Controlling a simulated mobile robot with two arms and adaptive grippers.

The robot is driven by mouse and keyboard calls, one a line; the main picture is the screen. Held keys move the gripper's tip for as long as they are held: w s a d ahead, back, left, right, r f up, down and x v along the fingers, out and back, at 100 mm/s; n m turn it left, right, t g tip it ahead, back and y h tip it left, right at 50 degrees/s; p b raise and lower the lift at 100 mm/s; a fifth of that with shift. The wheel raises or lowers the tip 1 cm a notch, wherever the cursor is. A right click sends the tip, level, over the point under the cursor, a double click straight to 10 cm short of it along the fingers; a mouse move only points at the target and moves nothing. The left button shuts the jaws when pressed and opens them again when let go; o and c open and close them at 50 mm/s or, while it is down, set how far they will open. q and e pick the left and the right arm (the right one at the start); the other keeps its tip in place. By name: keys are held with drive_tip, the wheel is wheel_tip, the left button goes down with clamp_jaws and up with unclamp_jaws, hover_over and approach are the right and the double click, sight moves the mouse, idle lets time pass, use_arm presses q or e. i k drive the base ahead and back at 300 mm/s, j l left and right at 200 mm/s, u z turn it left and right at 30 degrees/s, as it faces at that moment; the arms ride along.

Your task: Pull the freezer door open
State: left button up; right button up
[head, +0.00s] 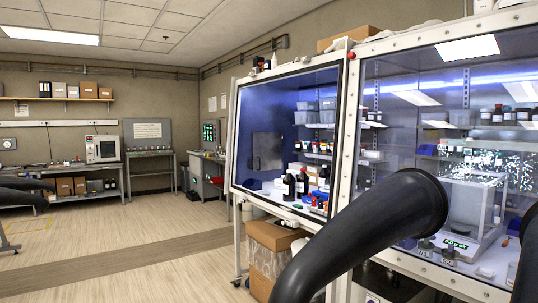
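No freezer can be told for sure in this view. A closed grey square door or panel (267,151) is set in the inner wall of the left glove box; I cannot tell whether it is the freezer door. Neither of my grippers shows in the head view, so I cannot tell what either is near.
The left glove box (237,130) holds dark bottles (289,187). A thick black sleeve (362,237) juts out in front of the right glove box and hides part of it. A cardboard box (276,235) stands below. The wood-look floor (110,240) at left is mostly clear.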

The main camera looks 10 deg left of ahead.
sight(267, 146)
drive_tip(key=i+j+u, duration=0.3)
drive_tip(key=j, duration=0.2)
drive_tip(key=i+j+u, duration=0.5)
drive_tip(key=i, duration=0.25)
drive_tip(key=i+j+u, duration=0.2)
drive_tip(key=i+j, duration=0.15)
drive_tip(key=i+j+u, duration=0.2)
drive_tip(key=i, duration=0.4)
drive_tip(key=i+u, duration=0.25)
drive_tip(key=i, duration=0.25)
drive_tip(key=i+z, duration=0.2)
drive_tip(key=i, duration=0.4)
drive_tip(key=i+j+z, duration=0.2)
drive_tip(key=i, duration=0.4)
drive_tip(key=i+j+z, duration=0.15)
drive_tip(key=i, duration=0.45)
